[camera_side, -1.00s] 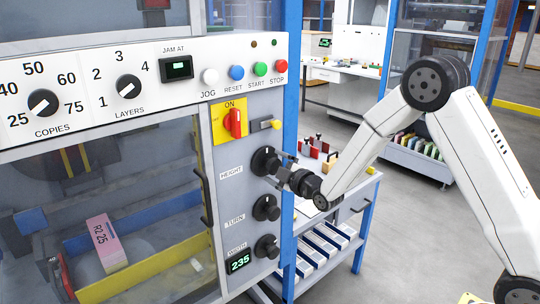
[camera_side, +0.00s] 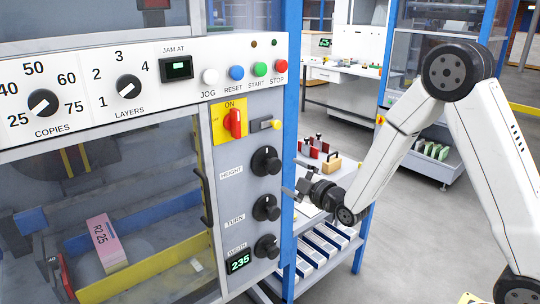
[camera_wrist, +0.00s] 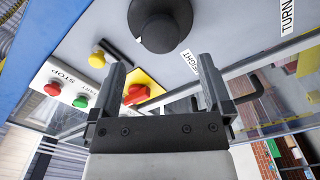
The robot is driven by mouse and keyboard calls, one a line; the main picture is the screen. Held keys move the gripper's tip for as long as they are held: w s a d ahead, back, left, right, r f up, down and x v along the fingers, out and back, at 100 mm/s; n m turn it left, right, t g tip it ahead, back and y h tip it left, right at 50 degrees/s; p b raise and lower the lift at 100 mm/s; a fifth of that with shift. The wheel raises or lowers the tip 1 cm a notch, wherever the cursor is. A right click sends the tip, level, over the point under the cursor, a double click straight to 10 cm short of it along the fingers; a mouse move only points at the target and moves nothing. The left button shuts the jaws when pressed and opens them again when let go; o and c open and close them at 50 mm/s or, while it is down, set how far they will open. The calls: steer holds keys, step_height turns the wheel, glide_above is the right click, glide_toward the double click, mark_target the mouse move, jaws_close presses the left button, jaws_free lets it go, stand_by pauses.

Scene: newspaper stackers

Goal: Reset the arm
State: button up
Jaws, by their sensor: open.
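My gripper (camera_side: 296,188) is open and empty, in front of the stacker's side panel (camera_side: 230,205), a little right of the TURN knob (camera_side: 266,207) and apart from it in the side view. In the wrist view my two fingers (camera_wrist: 165,90) point toward the panel with an empty gap between them. The black HEIGHT knob (camera_side: 266,160) is free of the gripper; it also shows beyond the fingers in the wrist view (camera_wrist: 160,22).
The WIDTH knob (camera_side: 266,247) sits above right of a display reading 235 (camera_side: 239,261). A red switch (camera_side: 233,123) and push buttons are higher up.

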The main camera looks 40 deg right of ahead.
steer(key=s+a+f+m+g, duration=0.1)
steer(key=s+f+m+g, duration=0.2)
steer(key=s+m+g, duration=0.3)
steer(key=s+a+f+m+g, duration=0.1)
steer(key=s+f+m+g, duration=0.2)
steer(key=s, duration=1.3)
steer(key=m+g, duration=0.3)
steer(key=g, duration=0.3)
steer(key=shift+a+f, duration=0.3)
steer(key=shift+a, duration=0.05)
